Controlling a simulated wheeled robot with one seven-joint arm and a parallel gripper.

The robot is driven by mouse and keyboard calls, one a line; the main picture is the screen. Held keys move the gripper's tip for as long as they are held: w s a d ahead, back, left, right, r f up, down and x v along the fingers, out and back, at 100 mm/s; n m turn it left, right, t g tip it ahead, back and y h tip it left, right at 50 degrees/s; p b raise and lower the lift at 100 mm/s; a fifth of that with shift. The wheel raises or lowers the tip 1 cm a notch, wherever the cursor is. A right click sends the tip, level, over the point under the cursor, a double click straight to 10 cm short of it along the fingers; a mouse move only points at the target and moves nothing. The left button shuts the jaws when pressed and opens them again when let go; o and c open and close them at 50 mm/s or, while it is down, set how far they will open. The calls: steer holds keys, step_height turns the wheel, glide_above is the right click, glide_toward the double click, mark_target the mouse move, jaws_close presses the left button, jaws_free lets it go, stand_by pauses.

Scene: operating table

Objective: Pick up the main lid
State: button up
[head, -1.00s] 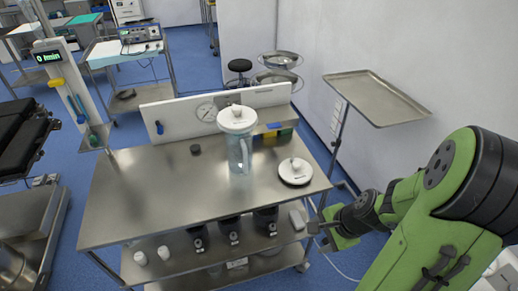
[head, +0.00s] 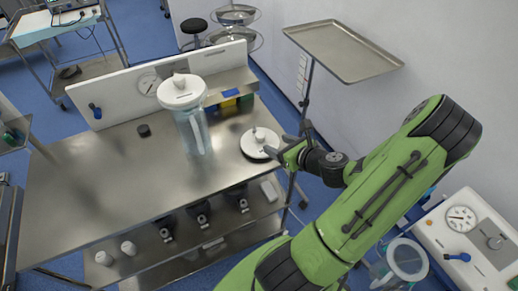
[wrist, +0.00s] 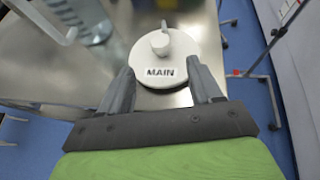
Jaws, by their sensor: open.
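The main lid (head: 258,150) is a round white disc with a knob on top, lying flat at the right end of the steel table. In the wrist view the lid (wrist: 178,48) shows the label "MAIN" facing me. My gripper (head: 284,150) is at the lid's right side, close to it in the head view. In the wrist view the two dark fingers of my gripper (wrist: 165,78) are apart, pointing at the lid's near edge, with nothing between them but part of the lid and table. I cannot tell whether the fingertips touch the lid.
A clear jar (head: 194,128) with its own white knobbed lid (head: 182,92) stands left of the main lid. A small dark cap (head: 144,131) lies farther left on the table (head: 95,190). A raised steel tray (head: 345,50) stands behind my arm at right.

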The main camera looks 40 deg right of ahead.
mark_target(262, 137)
steer(key=b+x, duration=0.1)
steer(key=x, duration=0.9)
steer(key=shift+w+d+f, duration=0.1)
steer(key=shift+w, duration=0.25)
steer(key=shift+s, duration=0.1)
steer(key=c, duration=1.1)
